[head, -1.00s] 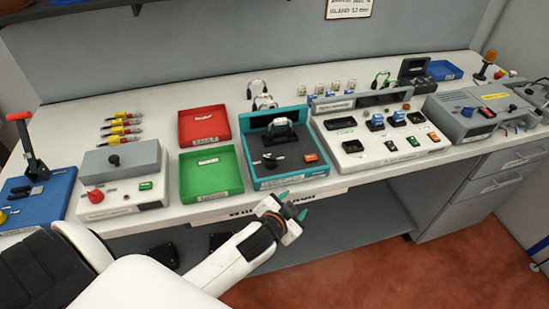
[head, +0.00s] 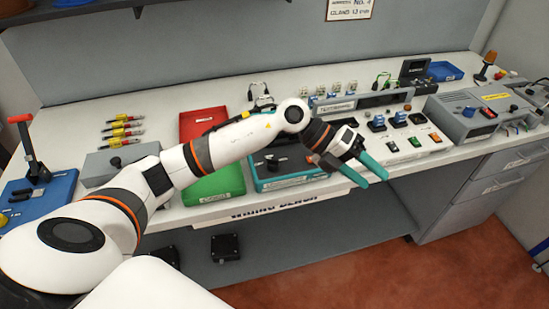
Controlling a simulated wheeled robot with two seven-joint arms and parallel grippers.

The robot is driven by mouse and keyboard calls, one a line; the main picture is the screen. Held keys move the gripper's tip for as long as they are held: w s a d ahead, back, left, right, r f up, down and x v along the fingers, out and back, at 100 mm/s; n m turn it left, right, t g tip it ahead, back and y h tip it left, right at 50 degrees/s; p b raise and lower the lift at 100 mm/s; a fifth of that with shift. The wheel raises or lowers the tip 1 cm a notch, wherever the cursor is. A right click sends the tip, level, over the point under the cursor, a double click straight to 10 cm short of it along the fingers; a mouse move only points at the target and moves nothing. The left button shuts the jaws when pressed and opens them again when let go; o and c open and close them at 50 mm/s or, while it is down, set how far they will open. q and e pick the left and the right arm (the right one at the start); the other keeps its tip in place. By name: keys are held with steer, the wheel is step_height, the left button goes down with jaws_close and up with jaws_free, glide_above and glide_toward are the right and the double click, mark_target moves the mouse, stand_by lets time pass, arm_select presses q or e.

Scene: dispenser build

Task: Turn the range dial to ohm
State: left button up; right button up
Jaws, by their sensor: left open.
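The label of a range dial is too small to read in the head view. A dark knob (head: 272,160) also shows on the teal-framed unit (head: 292,181). I cannot tell which knob is marked with ohm. My left gripper (head: 368,177) is open and empty, with teal fingers apart. My right gripper is not in view.
Floor in front is clear.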

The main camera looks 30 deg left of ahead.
arm_select(q)
steer(key=w+a+f+y, duration=0.2)
steer(key=a+y, duration=0.5)
steer(key=a, duration=0.4)
step_height(320, 180, up, 3)
steer(key=n+g+y, duration=0.2)
steer(key=y, duration=0.4)
glide_above(273, 159)
step_height(273, 159, down, 11)
steer(key=shift+f+p, duration=0.15)
steer(key=shift+p, duration=0.95)
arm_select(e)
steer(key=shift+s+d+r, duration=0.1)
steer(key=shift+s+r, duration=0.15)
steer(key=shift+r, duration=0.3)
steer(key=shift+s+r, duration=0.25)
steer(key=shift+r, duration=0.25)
arm_select(q)
steer(key=shift+c, duration=0.3)
steer(key=c, duration=0.9)
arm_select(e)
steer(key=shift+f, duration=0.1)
